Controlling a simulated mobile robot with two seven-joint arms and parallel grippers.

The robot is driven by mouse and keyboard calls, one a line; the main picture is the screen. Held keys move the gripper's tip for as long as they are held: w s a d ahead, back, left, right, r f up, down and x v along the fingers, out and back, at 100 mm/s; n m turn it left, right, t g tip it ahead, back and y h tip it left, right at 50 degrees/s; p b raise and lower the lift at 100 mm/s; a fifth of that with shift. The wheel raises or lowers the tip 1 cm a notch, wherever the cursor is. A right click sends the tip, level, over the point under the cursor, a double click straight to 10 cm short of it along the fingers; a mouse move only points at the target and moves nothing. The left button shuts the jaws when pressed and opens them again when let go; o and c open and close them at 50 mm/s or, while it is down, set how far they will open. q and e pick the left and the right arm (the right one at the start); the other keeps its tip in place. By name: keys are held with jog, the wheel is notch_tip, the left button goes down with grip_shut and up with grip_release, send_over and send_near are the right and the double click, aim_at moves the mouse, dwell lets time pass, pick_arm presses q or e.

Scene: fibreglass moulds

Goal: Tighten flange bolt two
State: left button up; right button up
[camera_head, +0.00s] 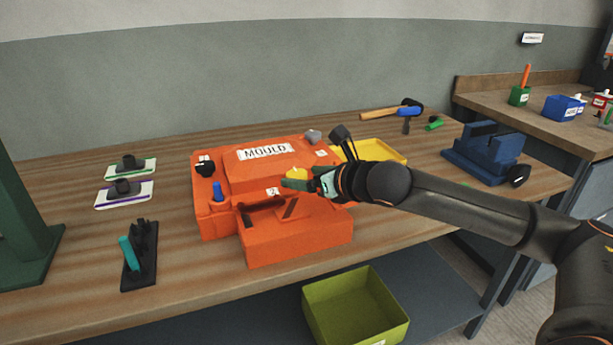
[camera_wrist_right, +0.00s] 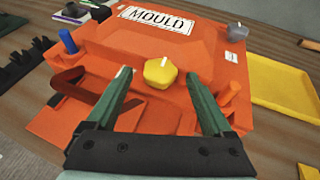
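The orange mould (camera_head: 225,165) with a "MOULD" label sits on the wooden bench. A yellow bolt head (camera_wrist_right: 160,73) with a white mark stands at the middle of its near flange; it also shows in the head view (camera_head: 296,172), partly behind my right gripper. A small tag (camera_head: 273,191) beside it seems to read 2. My right gripper (camera_head: 300,183) is open. In the right wrist view its green fingers (camera_wrist_right: 158,82) are apart, one on each side of the yellow head, with visible gaps; whether they reach its height I cannot tell. My left gripper is not in view.
The mould also carries a blue bolt (camera_head: 217,191), a black knob (camera_head: 205,167) and a grey knob (camera_head: 312,136). A yellow tray (camera_head: 390,150) lies behind my right arm. A black stand (camera_head: 140,255) is on the left, and a green bin (camera_head: 357,305) sits below.

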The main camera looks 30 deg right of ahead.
grip_shut()
jog(key=shift+a+r+m+h+p, duration=0.2)
jog(key=shift+m+h+p, duration=0.25)
jog(key=shift+p, duration=0.7)
jog(key=h+p, duration=0.1)
jog(key=p, duration=0.1)
jog(key=m+h+p, duration=0.1)
jog(key=shift+a+r+m+p, duration=0.15)
jog(key=shift+a+m+p, duration=0.15)
jog(key=shift+p, duration=0.1)
jog(key=m+h+p, duration=0.1)
jog(key=h+p, duration=0.1)
jog(key=p, duration=0.1)
jog(key=a+m+g+h+p, duration=0.1)
jog(key=m+p, duration=0.1)
jog(key=p, duration=0.1)
jog(key=shift+w+m+h, duration=0.15)
jog(key=shift+m+h, duration=0.1)
jog(key=shift+h, duration=0.1)
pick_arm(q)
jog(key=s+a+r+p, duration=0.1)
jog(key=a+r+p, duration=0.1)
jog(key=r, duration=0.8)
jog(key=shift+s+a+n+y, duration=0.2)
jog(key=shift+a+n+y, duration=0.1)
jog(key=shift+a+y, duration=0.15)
pick_arm(e)
jog(key=shift+w+f+m+g+h, duration=0.1)
jog(key=shift+f+m+g+h, duration=0.3)
jog(key=shift+m+g+h, duration=0.45)
